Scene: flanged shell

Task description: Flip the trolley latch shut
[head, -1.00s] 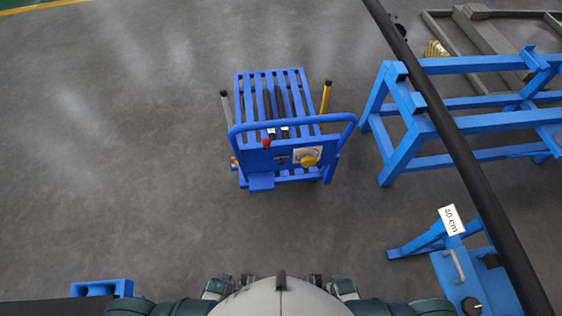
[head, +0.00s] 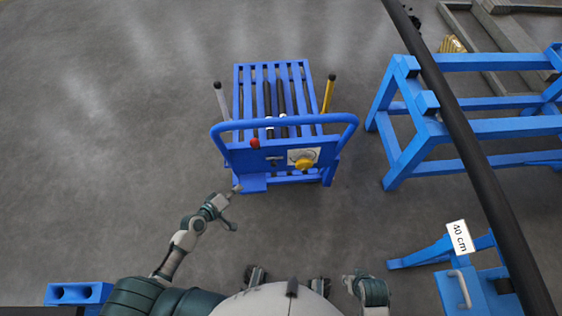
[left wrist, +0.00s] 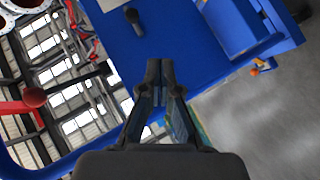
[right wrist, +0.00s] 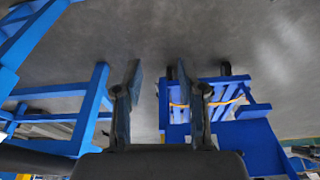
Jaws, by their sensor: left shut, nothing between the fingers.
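The blue trolley (head: 275,182) stands ahead, with a push bar above its front panel. A red-knobbed lever (head: 255,142) and a yellow knob on a white plate (head: 303,163) show on the panel; I cannot tell which part is the latch. The left wrist view shows the red ball (left wrist: 34,97), a black knob (left wrist: 132,15) and a small orange part (left wrist: 262,65) at the panel's edge. My left gripper (head: 237,190) is shut and empty near the trolley's lower left front corner; its fingers (left wrist: 160,72) appear in front of the blue panel. My right gripper (right wrist: 160,72) is open and empty, away from the trolley.
A blue frame stand (head: 400,150) stands right of the trolley, crossed by a long black bar (head: 460,135). A blue device with a "40 cm" sign (head: 460,236) is at the lower right. Grey floor (head: 110,150) to the left is clear.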

